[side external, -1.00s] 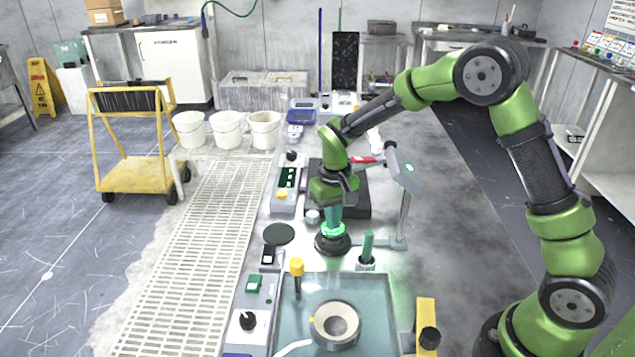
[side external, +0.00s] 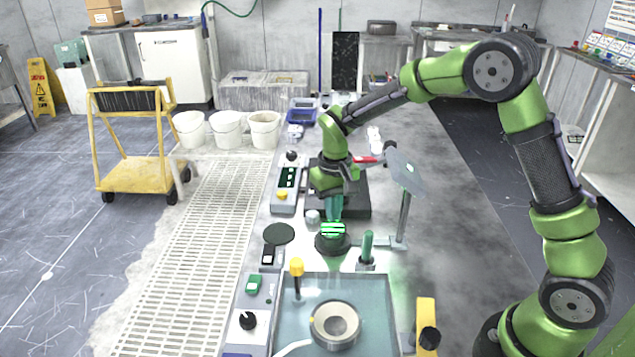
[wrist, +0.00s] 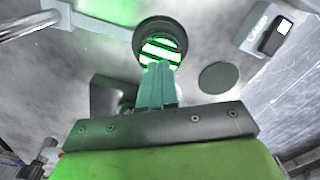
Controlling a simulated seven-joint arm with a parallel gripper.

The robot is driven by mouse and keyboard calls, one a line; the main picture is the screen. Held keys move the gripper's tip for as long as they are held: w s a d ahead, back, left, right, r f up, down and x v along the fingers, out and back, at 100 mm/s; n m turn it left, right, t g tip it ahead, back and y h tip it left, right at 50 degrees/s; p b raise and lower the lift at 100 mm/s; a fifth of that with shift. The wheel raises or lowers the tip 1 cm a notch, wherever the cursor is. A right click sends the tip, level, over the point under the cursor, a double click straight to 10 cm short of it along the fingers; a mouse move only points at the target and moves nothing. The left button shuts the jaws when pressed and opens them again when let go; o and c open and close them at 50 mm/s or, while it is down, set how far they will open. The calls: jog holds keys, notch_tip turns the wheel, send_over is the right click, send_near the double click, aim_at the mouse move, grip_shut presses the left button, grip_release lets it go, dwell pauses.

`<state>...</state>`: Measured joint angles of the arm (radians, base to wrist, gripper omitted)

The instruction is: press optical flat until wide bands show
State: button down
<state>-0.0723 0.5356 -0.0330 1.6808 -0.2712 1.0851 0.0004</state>
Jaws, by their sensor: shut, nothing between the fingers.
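The optical flat (side external: 333,229) lies on a dark round base in the middle of the bench. It glows green with a few wide, nearly straight bands separated by dark stripes. In the wrist view the flat (wrist: 161,47) sits inside a black ring, its bands running across the picture. My gripper (side external: 333,217) points down over the flat, its teal fingers together and empty. In the wrist view my fingertips (wrist: 160,66) reach the flat's near edge and hide a little of it. I cannot tell whether they press on it.
A tilted panel on a post (side external: 405,172) stands close to the right of my gripper. A green-handled tool (side external: 367,247) is just right of the flat. A dark disc (side external: 279,234) lies to the left. A water-filled tray with a ring (side external: 336,326) is in front.

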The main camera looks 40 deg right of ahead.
jog(key=shift+r, duration=2.3)
jog(key=s+r+t+y, duration=0.1)
jog(key=s+r+t, duration=0.2)
jog(key=s+r, duration=0.7)
jog(key=s+a+r+m+t+y, duration=0.1)
jog(key=s+t, duration=0.3)
jog(key=s, duration=0.7)
jog(key=shift+r, duration=0.7)
jog(key=shift+a, duration=0.1)
